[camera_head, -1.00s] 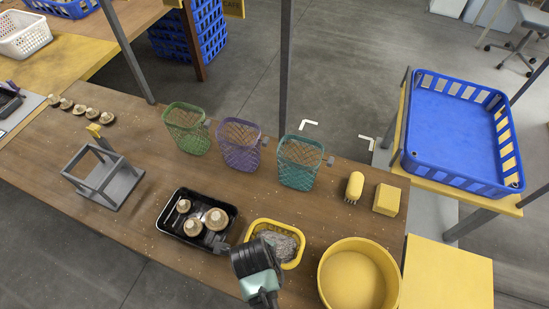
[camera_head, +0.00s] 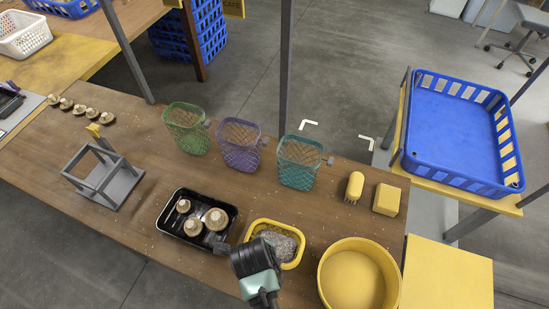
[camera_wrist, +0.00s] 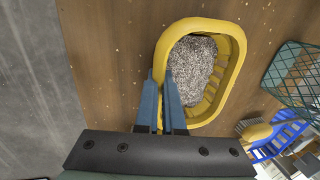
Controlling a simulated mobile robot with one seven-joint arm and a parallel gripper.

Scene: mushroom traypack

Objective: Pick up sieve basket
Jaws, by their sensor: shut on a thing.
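The sieve basket, yellow with a rounded rim (camera_head: 257,224) and grey speckled contents or mesh, is at the front of the brown table (camera_head: 130,200) in the head view. It also shows in the wrist view (camera_wrist: 238,50), where its slotted inner wall is visible. My gripper (camera_wrist: 163,88) is shut on the basket's near left rim, with one finger on each side of the wall. In the head view my dark wrist hides the fingertips and part of the basket. I cannot tell whether the basket's base touches the table.
A black tray of mushrooms (camera_head: 170,231) stands close left of the basket, and a yellow bowl (camera_head: 392,262) stands to the right. Green (camera_head: 187,135), purple (camera_head: 240,150) and teal (camera_head: 298,170) mesh baskets stand behind. A yellow brush (camera_head: 354,186) and block (camera_head: 387,199) lie at the right.

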